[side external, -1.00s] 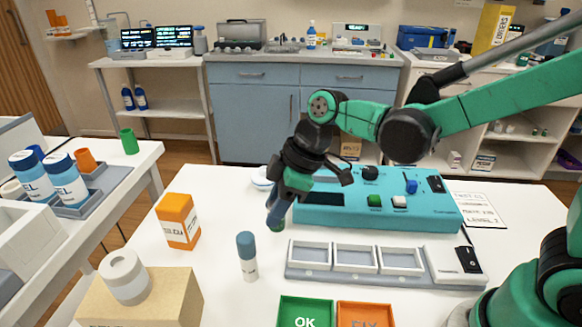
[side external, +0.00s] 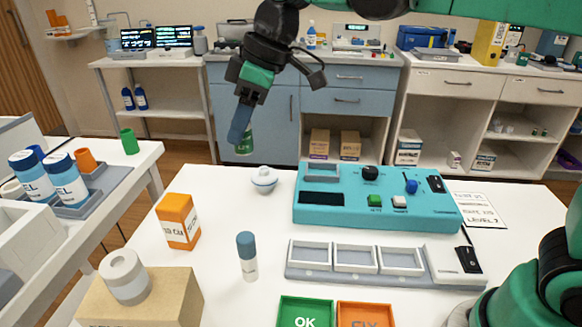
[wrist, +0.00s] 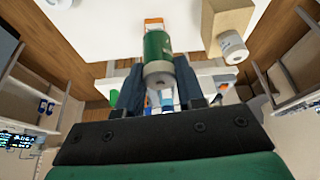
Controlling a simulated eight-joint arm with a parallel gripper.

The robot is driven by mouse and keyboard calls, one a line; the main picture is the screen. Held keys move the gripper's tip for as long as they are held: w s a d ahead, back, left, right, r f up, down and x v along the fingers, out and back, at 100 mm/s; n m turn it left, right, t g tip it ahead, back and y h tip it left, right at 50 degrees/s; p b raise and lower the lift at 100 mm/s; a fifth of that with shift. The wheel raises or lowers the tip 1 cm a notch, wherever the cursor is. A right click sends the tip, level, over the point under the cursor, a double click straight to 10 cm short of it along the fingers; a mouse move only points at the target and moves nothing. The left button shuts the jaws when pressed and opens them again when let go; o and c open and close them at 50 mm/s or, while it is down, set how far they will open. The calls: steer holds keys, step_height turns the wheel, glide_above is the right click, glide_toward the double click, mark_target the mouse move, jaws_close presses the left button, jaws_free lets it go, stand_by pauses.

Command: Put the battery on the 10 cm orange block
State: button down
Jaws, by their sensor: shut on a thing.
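My gripper (side external: 241,126) is shut on the battery, a green cylinder with a pale end. The battery (side external: 245,143) hangs below the fingertips, high above the back left of the white table in the side view. The wrist view shows the battery (wrist: 158,50) between the two dark fingers. The orange block (side external: 178,222), with a white label face, stands upright on the table's left part. It is below and to the left of my gripper, apart from it. In the wrist view an orange edge (wrist: 154,21) shows just beyond the battery, mostly hidden.
A blue-capped bottle (side external: 247,256) stands right of the orange block. A tan box (side external: 170,295) with a white roll (side external: 125,277) is front left. A lidded white dish (side external: 264,180), teal panel (side external: 330,213) and three-compartment tray (side external: 310,272) are also on the table.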

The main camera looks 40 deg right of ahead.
steer(key=w+a+m, duration=0.2)
steer(key=w+a, duration=0.2)
steer(key=w, duration=0.2)
steer(key=m+t+h, duration=0.1)
glide_above(164, 198)
steer(key=s+d, duration=0.1)
steer(key=s, duration=0.1)
step_height(164, 198, down, 3)
steer(key=shift+w+f, duration=0.1)
steer(key=shift+f, duration=3.75)
steer(key=shift+f, duration=0.1)
steer(key=c, duration=0.5)
jaws_free()
steer(key=shift+c, duration=0.2)
